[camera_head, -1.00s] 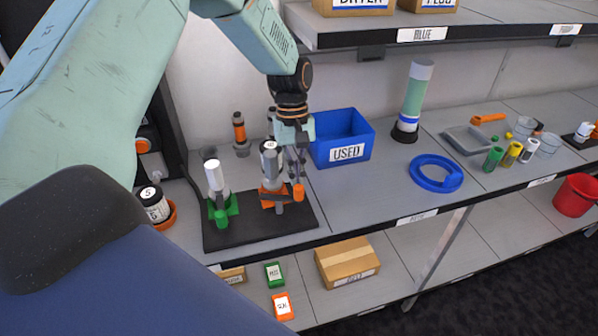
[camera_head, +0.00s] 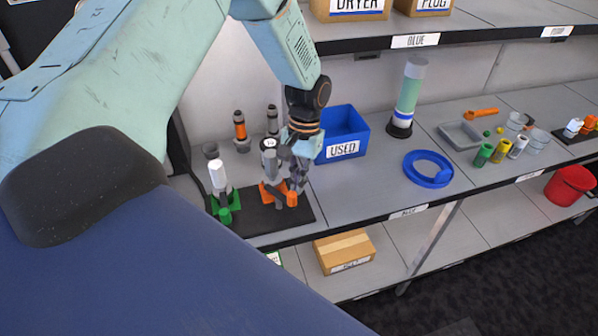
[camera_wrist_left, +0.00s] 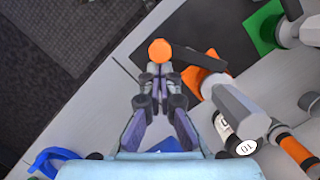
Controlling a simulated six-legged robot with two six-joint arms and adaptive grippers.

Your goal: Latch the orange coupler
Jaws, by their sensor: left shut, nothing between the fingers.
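The orange coupler (camera_head: 268,190) stands on the black board (camera_head: 258,224), with a grey cylinder rising from it. Its dark lever (camera_wrist_left: 198,59) ends in an orange knob (camera_head: 291,198). In the left wrist view the orange knob (camera_wrist_left: 160,51) lies just beyond the fingertips, and the lever runs right to the orange base (camera_wrist_left: 207,71). My left gripper (camera_head: 296,184) is shut and empty, pointing down beside the knob; it also shows in the left wrist view (camera_wrist_left: 159,70). I cannot tell whether the fingertips touch the knob. My right gripper is not in view.
A green coupler (camera_head: 226,203) with a white cylinder stands left on the same board. The bench between board and ring is clear.

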